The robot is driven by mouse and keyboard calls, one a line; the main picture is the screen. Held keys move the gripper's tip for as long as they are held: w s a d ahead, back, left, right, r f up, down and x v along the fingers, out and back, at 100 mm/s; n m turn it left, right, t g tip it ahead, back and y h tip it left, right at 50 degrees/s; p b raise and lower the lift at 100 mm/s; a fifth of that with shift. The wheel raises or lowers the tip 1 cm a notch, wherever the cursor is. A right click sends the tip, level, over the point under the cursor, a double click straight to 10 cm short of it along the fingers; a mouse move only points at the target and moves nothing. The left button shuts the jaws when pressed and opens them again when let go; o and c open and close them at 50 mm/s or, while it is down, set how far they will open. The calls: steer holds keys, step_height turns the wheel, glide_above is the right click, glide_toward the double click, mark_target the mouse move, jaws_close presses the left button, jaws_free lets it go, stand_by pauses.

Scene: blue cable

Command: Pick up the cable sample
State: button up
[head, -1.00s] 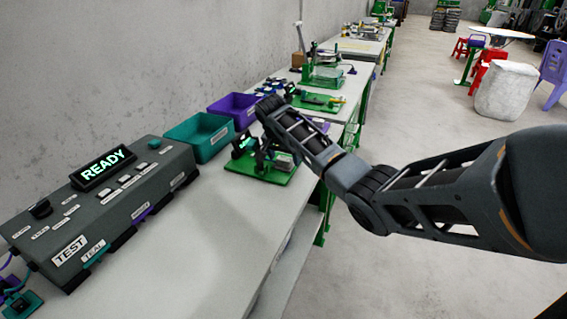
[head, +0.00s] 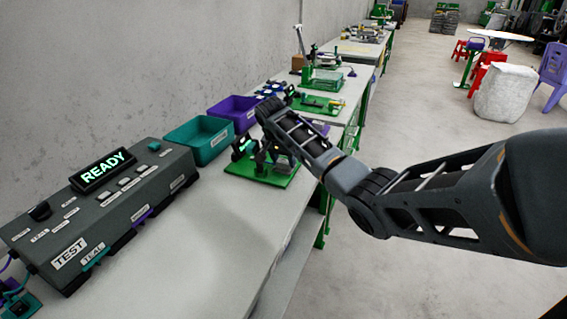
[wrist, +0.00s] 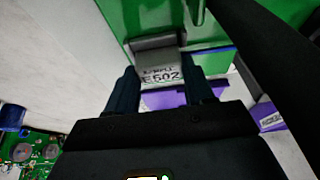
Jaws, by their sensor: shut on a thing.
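My gripper (wrist: 159,80) is shut on a small grey block (wrist: 160,72) with a printed label, partly readable as "502", which sits between its two dark fingers in the wrist view. In the head view my gripper (head: 263,153) is low over a green plate (head: 270,180) on the bench, where my arm hides part of it. A green surface also lies behind the block in the wrist view. I cannot make out a cable strand on the block, or whether the block is clear of the plate.
A grey test box (head: 110,205) showing "READY" stands at left. A teal bin (head: 200,140) and a purple bin (head: 236,108) stand behind the plate near the wall. Another green fixture (head: 318,104) is further along. Bare bench (head: 205,245) lies in front.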

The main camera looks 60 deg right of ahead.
mark_target(283, 162)
steer(key=shift+r, duration=0.1)
step_height(283, 162, up, 4)
steer(key=shift+w+r, duration=0.1)
steer(key=s+d+r, duration=0.2)
steer(key=s+r, duration=0.1)
steer(key=s, duration=0.2)
steer(key=s+d+r+b, duration=0.1)
steer(key=s+d+r, duration=0.2)
steer(key=s, duration=0.2)
steer(key=shift+s+d+r, duration=0.25)
steer(key=shift+d+r, duration=0.05)
stand_by(0.5)
